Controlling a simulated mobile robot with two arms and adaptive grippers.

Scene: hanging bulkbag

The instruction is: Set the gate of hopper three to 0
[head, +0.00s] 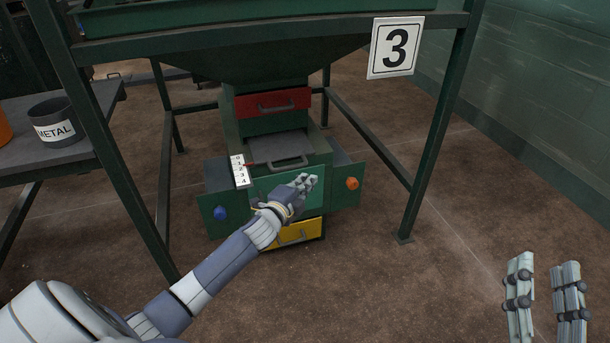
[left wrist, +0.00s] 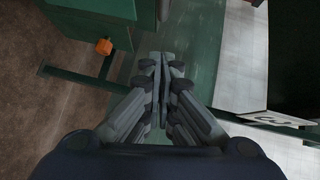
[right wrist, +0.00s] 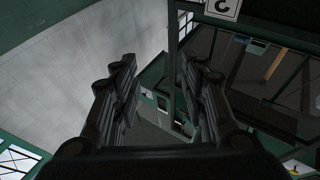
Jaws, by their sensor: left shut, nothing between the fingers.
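Hopper three (head: 250,60) stands ahead under the "3" sign (head: 396,47). Below its funnel, a grey gate plate (head: 280,147) with a bar handle sticks out toward me. A white scale (head: 240,171) numbered 0 to 4 stands at the plate's left, with a small red mark near its upper numbers; the exact reading is unclear. My left gripper (head: 308,181) is shut and empty, in front of the green housing, just below and right of the gate handle. It also shows shut in the left wrist view (left wrist: 160,62). My right gripper (head: 546,290) is open and empty at lower right.
A red drawer (head: 272,102) is above the gate and a yellow one (head: 297,232) below. A blue knob (head: 220,213) and an orange knob (head: 352,183) flank the housing. Green frame legs (head: 436,130) stand on both sides. A table with a METAL bin (head: 57,122) is left.

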